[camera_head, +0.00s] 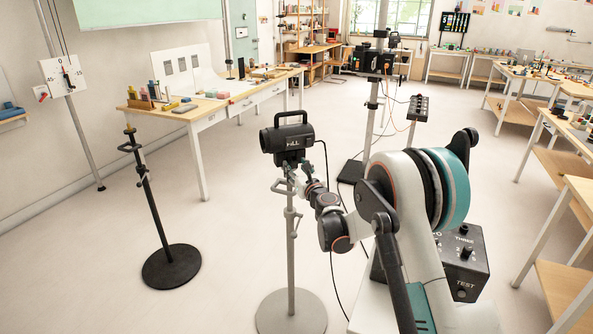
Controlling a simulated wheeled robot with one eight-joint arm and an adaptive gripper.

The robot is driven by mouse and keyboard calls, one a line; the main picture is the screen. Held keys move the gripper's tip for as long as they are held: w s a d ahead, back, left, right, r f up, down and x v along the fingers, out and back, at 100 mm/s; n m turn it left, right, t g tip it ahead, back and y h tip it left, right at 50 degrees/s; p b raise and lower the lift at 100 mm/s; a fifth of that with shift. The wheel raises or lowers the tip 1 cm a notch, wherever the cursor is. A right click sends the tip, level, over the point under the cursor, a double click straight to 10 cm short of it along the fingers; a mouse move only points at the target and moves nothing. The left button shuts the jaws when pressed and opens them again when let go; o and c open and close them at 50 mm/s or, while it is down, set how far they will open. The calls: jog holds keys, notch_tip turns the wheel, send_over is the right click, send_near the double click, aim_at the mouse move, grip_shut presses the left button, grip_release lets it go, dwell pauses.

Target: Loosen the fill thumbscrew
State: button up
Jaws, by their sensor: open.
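A black lamp (284,138) with a top handle and a small white label, hard to read but like "FILL", sits on a grey stand (291,260) with a round base, in the middle of the head view. A small light lever or clamp (281,187) shows on the upper stand, left of the pole. I cannot make out for sure which part is the thumbscrew. My gripper (302,173) is open just below the lamp, right beside the stand top. Whether its fingers touch anything is too small to tell.
A bare dark stand (151,205) stands at left. Another stand with equipment (376,62) is behind. A dark control box (463,262) with knobs is at right. A table (205,115) with props is at back left; benches (560,195) line the right.

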jog(key=c, duration=1.1)
